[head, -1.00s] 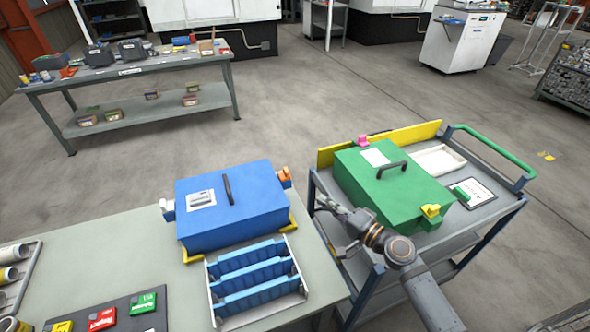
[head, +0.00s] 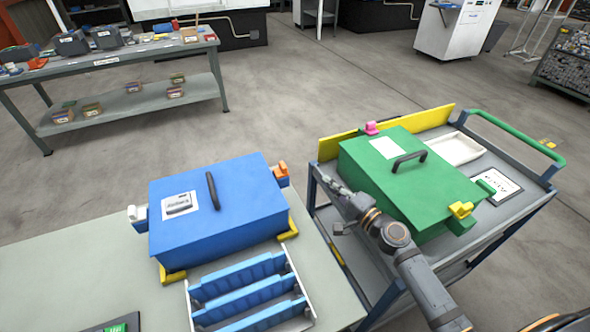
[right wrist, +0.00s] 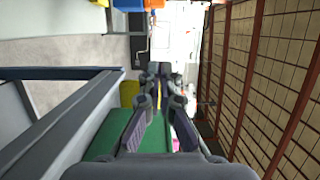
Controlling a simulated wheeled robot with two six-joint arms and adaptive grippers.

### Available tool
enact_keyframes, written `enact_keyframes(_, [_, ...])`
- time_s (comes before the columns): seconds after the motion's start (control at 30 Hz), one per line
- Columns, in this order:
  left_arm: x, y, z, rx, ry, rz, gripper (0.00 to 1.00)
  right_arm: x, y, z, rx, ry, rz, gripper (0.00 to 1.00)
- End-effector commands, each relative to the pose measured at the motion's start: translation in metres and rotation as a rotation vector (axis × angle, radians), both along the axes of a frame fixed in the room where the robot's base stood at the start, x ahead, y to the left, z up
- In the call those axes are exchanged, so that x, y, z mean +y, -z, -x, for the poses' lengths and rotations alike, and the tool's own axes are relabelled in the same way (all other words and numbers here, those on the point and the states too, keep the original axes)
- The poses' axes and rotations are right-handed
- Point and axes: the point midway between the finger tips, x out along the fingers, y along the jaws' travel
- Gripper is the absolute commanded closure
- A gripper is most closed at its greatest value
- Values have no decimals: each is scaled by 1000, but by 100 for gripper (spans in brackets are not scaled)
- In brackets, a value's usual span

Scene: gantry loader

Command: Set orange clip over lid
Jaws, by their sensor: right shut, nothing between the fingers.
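The orange clip (head: 281,172) stands at the right side of the blue box, by the edge of its lid (head: 240,205). The lid is flat and closed, with a black handle. A white clip (head: 137,215) stands at the box's left side. My right gripper (head: 320,176) is to the right of the orange clip, apart from it, over the left end of the cart beside the green box. In the right wrist view its fingers (right wrist: 160,76) are together and empty. My left gripper is not in view.
The green box (head: 410,185) with a pink clip (head: 371,128) and a yellow clip (head: 461,209) stands on the cart, near my right arm. A yellow panel (head: 432,121) stands behind it. A rack with blue dividers (head: 245,278) lies in front of the blue box.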

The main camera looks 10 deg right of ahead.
Motion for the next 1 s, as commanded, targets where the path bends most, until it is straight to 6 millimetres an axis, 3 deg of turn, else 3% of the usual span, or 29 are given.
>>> enact_keyframes(0.17, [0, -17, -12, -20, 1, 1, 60, 10, -7, -21, -3, 2, -5, 100])
enact_keyframes(0.53, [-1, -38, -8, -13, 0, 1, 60, 44, -5, -92, -1, -2, -4, 100])
enact_keyframes(0.73, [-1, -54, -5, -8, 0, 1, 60, 73, -3, -83, 1, -2, -3, 100])
enact_keyframes(1.0, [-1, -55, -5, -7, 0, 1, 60, 82, 0, -81, 0, -1, 0, 100])
